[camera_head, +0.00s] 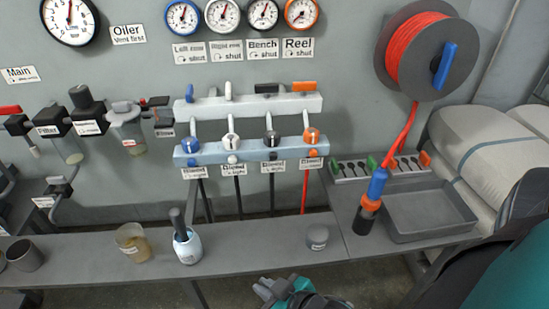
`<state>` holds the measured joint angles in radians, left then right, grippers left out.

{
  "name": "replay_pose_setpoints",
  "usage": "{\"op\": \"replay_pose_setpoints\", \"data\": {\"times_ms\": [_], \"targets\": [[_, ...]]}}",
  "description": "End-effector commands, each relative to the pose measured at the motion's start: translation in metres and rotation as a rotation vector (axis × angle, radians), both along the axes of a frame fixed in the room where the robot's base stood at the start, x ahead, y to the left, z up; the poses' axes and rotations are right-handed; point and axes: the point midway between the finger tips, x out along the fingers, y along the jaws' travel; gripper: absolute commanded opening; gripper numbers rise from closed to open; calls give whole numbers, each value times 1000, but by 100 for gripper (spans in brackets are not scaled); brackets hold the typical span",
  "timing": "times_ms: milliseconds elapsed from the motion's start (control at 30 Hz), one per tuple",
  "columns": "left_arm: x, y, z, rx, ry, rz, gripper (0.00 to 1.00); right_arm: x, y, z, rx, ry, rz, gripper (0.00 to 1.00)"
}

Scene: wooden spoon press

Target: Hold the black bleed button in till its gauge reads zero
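The small black bleed button (273,156) sits under the black knob (271,138) on the lower pale bar, above a bleed label (273,168). Nothing touches it. The black-rimmed gauge (263,13) is at the top, third in its row, above the Bench label (263,48). Its needle is too small to read surely. My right gripper (276,288) is at the bottom middle, low and well apart from the button. Its fingers are too small and angled to tell open from shut. My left gripper is out of view.
Blue, white and orange knobs flank the black one. Above them is a bar of levers (248,104). The bench (265,238) below carries a blue-white pot (187,246), an amber cup (132,243) and a grey tub (317,237). A red hose reel (415,50) and grey tray (430,212) are right.

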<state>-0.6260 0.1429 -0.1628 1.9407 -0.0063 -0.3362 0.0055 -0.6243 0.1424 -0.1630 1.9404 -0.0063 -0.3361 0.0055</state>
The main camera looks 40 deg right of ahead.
Motion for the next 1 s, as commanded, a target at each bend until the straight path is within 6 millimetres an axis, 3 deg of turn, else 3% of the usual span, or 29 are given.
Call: {"op": "replay_pose_setpoints", "data": {"times_ms": [100, 1000], "targets": [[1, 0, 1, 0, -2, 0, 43, 0, 0, 0, 0, 0, 0, 0], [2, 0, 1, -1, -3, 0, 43, 0, 0, 0, -1, 1, 1, 0]]}}
